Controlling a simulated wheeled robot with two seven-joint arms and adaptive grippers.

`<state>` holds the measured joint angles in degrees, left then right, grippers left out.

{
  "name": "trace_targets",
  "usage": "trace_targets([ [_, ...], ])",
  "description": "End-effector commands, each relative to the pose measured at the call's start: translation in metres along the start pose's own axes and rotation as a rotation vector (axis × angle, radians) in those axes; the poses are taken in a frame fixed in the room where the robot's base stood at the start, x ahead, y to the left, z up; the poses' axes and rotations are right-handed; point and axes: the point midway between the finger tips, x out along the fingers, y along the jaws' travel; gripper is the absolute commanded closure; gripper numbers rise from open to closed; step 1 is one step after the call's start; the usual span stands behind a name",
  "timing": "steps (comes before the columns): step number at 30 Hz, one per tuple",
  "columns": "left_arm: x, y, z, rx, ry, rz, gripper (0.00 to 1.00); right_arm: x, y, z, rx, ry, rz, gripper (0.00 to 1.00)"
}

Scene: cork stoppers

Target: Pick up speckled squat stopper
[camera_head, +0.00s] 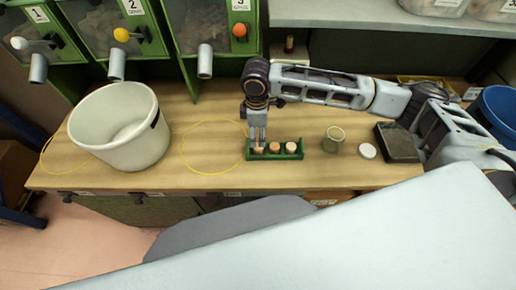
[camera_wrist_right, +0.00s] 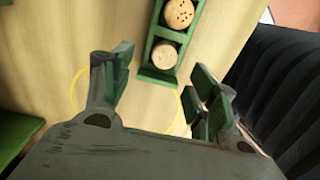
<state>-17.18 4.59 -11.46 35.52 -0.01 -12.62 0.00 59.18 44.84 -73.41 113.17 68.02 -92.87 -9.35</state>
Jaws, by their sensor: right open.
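A small green rack (camera_head: 276,157) stands near the front of the wooden table and holds three cork stoppers in a row. The right stopper (camera_head: 291,146) and middle stopper (camera_head: 274,147) show clearly; the left one is partly behind my right gripper (camera_head: 257,142). In the right wrist view, a speckled stopper (camera_wrist_right: 180,12) with dark dots is near the top edge and a plainer stopper (camera_wrist_right: 164,54) sits by the rack's near end (camera_wrist_right: 156,77). My right gripper points down over the rack's left end, its fingers apart and nothing between them. My left gripper is out of view.
A white bucket (camera_head: 117,125) stands at left, with a yellow ring (camera_head: 184,151) between it and the rack. A glass jar (camera_head: 333,139), white lid (camera_head: 367,151) and dark box (camera_head: 397,143) are at right. Green dispensers (camera_head: 209,40) stand behind.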

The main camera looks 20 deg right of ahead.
Motion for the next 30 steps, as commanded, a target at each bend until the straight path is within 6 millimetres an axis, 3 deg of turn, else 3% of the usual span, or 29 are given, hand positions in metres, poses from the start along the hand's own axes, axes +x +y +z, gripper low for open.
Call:
trace_targets([
  [17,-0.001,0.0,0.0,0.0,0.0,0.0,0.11,0.011,-0.001,0.0,0.0,0.0,0.0,0.41],
  [30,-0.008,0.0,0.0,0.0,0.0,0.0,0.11,0.052,-0.006,0.003,0.0,0.0,0.0,0.41],
])
